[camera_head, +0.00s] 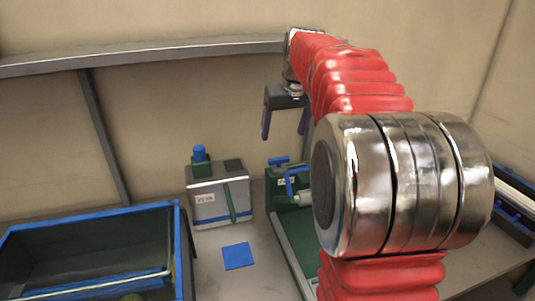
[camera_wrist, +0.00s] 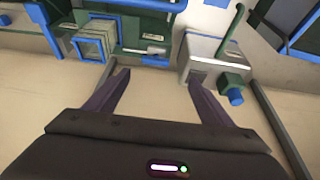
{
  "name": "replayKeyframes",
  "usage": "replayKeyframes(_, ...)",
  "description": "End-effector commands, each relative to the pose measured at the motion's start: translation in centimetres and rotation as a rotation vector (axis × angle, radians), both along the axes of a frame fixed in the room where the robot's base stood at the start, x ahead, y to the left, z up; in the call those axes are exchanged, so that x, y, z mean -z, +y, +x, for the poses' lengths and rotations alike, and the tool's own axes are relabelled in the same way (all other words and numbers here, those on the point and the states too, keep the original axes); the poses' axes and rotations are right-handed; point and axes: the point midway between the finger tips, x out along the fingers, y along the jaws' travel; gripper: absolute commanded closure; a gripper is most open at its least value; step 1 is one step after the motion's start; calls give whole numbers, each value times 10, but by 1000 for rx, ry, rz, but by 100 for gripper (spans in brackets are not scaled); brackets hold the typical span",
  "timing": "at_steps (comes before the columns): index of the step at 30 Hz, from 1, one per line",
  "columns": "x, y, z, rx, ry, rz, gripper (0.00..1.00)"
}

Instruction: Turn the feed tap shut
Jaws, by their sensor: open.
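A green machine (camera_head: 285,222) stands behind my arm in the head view, with a blue bent handle (camera_head: 291,180) beside a pale metal fitting; this looks like the feed tap, but I cannot be sure. My arm hides part of it. The machine also shows at the top of the wrist view (camera_wrist: 150,28). My gripper (camera_head: 284,123) hangs above and behind the machine, fingers down. In the wrist view my gripper (camera_wrist: 158,76) has its fingers wide apart with nothing between them, clear of the handle.
A grey box (camera_head: 207,205) with a blue knob (camera_head: 198,153) stands left of the machine; it also shows in the wrist view (camera_wrist: 203,47). A blue-rimmed bin (camera_head: 60,221) is at the left. A flat blue square (camera_head: 238,256) lies on bare surface. A grey rail crosses the back wall.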

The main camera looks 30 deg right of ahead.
Motion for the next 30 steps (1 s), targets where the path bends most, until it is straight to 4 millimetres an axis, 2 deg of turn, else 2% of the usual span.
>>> replayKeyframes(1, 1, -7, 3, 5, 2, 1, 25)
replayKeyframes(4, 1, -13, 5, 6, 1, 1, 25)
replayKeyframes(17, 4, -13, 6, 6, 3, 1, 25)
replayKeyframes(23, 21, -15, 12, 6, 5, 3, 25)
replayKeyframes(30, 55, -18, 25, 6, 5, 2, 25)
